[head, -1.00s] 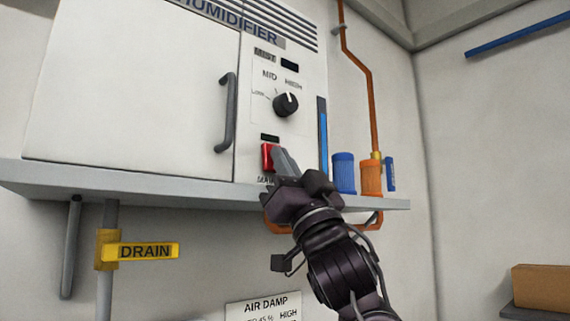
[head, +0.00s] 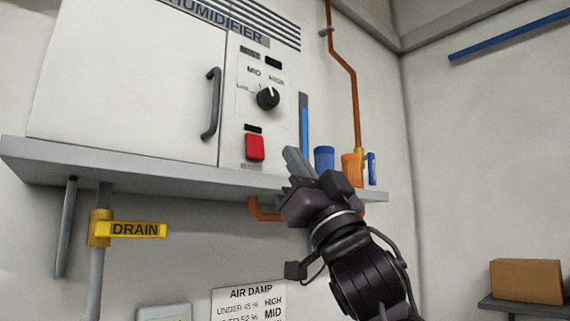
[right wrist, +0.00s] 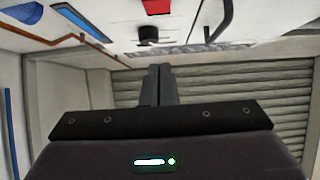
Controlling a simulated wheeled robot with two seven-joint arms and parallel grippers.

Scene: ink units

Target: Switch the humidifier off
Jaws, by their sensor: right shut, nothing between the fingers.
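The humidifier (head: 130,80) is a white cabinet on a grey wall shelf. Its red main switch (head: 255,147) shows fully on the lower part of the control panel, under a small dark window. The switch also shows at the top of the right wrist view (right wrist: 158,6). Above it is a black mist knob (head: 268,97), its pointer toward the upper left. My right gripper (head: 291,155) is shut and empty, to the right of the red switch and apart from it. The label under the switch is too small to read. My left gripper is not in view.
A yellow drain lever (head: 138,230) and an air damp notice (head: 250,305) are below. A cardboard box (head: 527,281) is at the far right.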

